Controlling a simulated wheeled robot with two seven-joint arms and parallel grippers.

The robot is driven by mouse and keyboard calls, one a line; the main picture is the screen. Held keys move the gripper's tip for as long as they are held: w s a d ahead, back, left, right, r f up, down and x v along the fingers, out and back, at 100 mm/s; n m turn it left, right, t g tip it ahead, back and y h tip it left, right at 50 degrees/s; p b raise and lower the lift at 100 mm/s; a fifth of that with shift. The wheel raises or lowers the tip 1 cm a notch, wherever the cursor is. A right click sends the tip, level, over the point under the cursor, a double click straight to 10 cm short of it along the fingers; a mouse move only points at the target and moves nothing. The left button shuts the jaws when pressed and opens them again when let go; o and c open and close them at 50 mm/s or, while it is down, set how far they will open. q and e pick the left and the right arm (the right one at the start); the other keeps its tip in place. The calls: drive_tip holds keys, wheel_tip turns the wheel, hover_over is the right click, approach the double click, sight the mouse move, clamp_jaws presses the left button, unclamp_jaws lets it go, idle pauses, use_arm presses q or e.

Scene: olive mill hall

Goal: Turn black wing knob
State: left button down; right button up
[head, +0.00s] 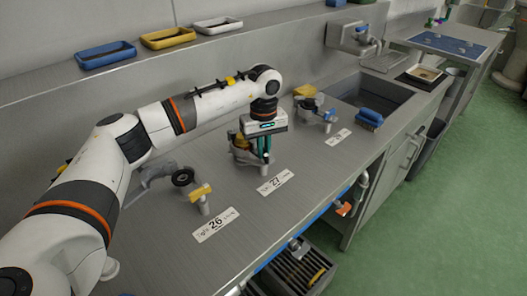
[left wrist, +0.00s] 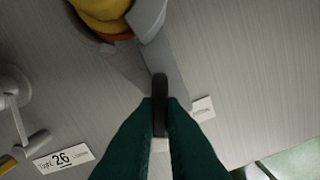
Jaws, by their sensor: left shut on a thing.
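My left gripper (head: 263,157) points down at the fitting behind the label marked 27 on the steel counter. In the left wrist view its two green fingers (left wrist: 160,125) are closed on the black wing knob (left wrist: 160,88), which shows as a thin dark upright bar between the tips. In the head view the fingers hide the knob. Part of the same fitting, with a yellow top (left wrist: 103,8), shows at the upper left of the left wrist view. My right gripper is in neither view.
A similar fitting with a yellow handle (head: 201,192) stands behind label 26 (head: 216,224). Another fitting (head: 316,110) stands further back, before the sink (head: 372,95). A blue brush (head: 369,118) lies at the sink's edge. Blue, yellow and white trays line the shelf.

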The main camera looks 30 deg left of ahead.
use_arm(q)
drive_tip(key=m+b, duration=0.1)
drive_tip(key=m, duration=0.5)
drive_tip(key=shift+w+r, duration=0.1)
drive_tip(key=m+b, duration=0.1)
drive_tip(key=m, duration=0.3)
drive_tip(key=shift+m, duration=1.6)
drive_tip(key=c, duration=1.5)
unclamp_jaws()
drive_tip(key=shift+r, duration=0.1)
wheel_tip(320, 180, up, 12)
drive_tip(key=shift+f+b, duration=0.1)
drive_tip(key=shift+b, duration=0.4)
